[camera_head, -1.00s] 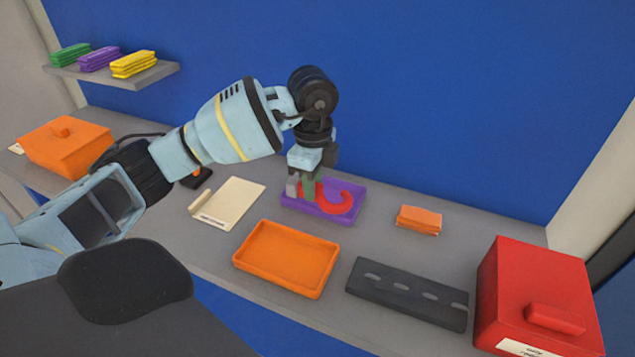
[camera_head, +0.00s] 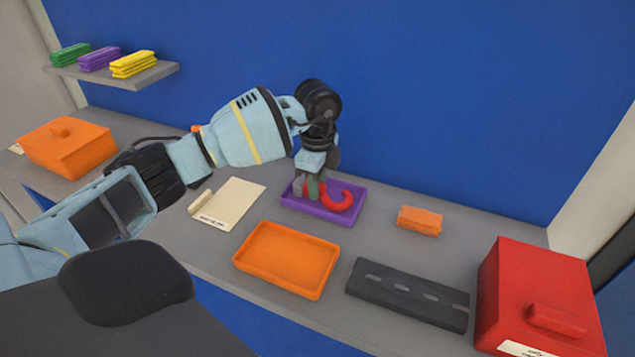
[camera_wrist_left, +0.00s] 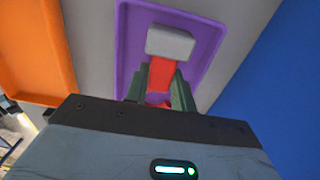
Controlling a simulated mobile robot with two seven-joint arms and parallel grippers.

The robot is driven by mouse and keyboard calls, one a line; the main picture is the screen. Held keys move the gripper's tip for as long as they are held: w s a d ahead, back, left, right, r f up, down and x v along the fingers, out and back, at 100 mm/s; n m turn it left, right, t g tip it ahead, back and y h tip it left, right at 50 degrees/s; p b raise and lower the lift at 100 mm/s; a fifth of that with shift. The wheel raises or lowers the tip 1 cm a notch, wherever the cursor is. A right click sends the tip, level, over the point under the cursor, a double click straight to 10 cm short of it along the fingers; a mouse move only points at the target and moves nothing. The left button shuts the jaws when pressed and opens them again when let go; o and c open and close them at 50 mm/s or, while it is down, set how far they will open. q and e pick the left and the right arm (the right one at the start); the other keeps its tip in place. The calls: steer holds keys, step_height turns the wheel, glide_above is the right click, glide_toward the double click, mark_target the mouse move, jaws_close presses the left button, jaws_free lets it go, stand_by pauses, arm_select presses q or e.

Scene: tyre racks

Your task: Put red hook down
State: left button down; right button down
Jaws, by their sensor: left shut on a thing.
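The red hook (camera_head: 340,201) is at the purple tray (camera_head: 338,216), with its curved end over the tray's floor. My left gripper (camera_head: 313,190) is above the tray, shut on the hook's straight end. The purple tray (camera_wrist_left: 134,40) lies behind. I cannot tell whether the hook touches the tray floor. My right gripper does not show.
An orange tray (camera_head: 286,260) lies in front of the purple one, with a dark slotted block (camera_head: 408,294) to its right. A cream clipboard (camera_head: 228,205) is at left. A red box (camera_head: 537,290) and an orange stack (camera_head: 419,221) stand right.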

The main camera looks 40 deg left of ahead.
arm_select(q)
steer(key=c, duration=1.2)
jaws_free()
steer(key=shift+f, duration=0.1)
steer(key=shift+o, duration=0.2)
step_height(320, 180, up, 12)
steer(key=shift+p, duration=0.3)
steer(key=shift+r, duration=0.2)
